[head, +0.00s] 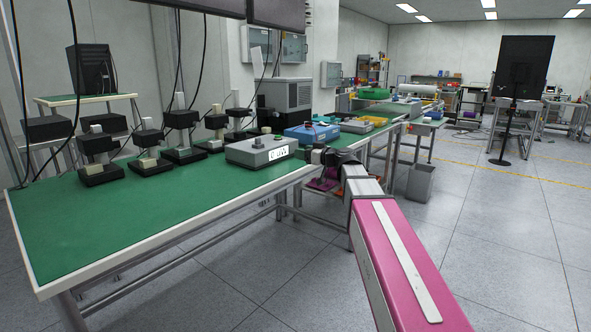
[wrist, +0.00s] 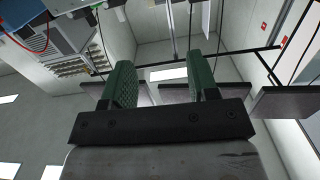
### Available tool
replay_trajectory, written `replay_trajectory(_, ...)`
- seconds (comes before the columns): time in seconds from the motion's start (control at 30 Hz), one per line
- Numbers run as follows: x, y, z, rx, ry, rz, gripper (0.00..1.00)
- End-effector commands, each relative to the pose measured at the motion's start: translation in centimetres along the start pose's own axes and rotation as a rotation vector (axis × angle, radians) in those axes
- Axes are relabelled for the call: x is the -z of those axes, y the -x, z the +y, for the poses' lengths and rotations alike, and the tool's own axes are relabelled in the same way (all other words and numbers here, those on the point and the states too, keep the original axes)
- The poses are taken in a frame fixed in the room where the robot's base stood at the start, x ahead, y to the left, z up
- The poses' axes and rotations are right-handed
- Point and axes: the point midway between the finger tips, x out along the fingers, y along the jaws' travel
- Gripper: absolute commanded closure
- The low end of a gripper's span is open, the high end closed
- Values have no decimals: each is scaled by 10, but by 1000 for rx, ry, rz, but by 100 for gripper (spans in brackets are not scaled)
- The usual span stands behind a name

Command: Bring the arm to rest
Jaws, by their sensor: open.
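My pink arm (head: 405,255) reaches forward from the lower right of the head view to the right edge of the green-topped table (head: 110,215). Its dark wrist end is beside the grey box with dials (head: 262,151); the fingers are hard to make out there. In the wrist view my gripper (wrist: 160,75) shows two green ridged fingers standing well apart, with nothing held between them. I cannot tell from the head view whether the wrist touches the table edge.
Several black fixtures (head: 100,170) stand along the back of the table, with cables hanging above. A blue box (head: 312,134) sits behind the grey one. The table's front left is bare. A grey bin (head: 420,183) stands beyond my arm. Open floor (head: 510,250) lies to the right.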

Motion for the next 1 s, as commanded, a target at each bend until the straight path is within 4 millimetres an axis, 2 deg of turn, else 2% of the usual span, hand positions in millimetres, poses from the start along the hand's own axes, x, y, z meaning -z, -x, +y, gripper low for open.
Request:
replay_trajectory(0.27,-49,9,-10,6,-73,-126,46)
replay_trajectory(0.47,-104,24,-20,-2,-157,-274,46)
replay_trajectory(0.57,-141,36,-28,-16,-216,-376,46)
replay_trajectory(0.67,-188,56,-39,-46,-295,-513,46)
replay_trajectory(0.77,-245,86,-54,-105,-391,-686,46)
replay_trajectory(0.9,-317,138,-74,-233,-522,-932,46)
replay_trajectory(1.0,-360,180,-88,-354,-597,-1096,46)
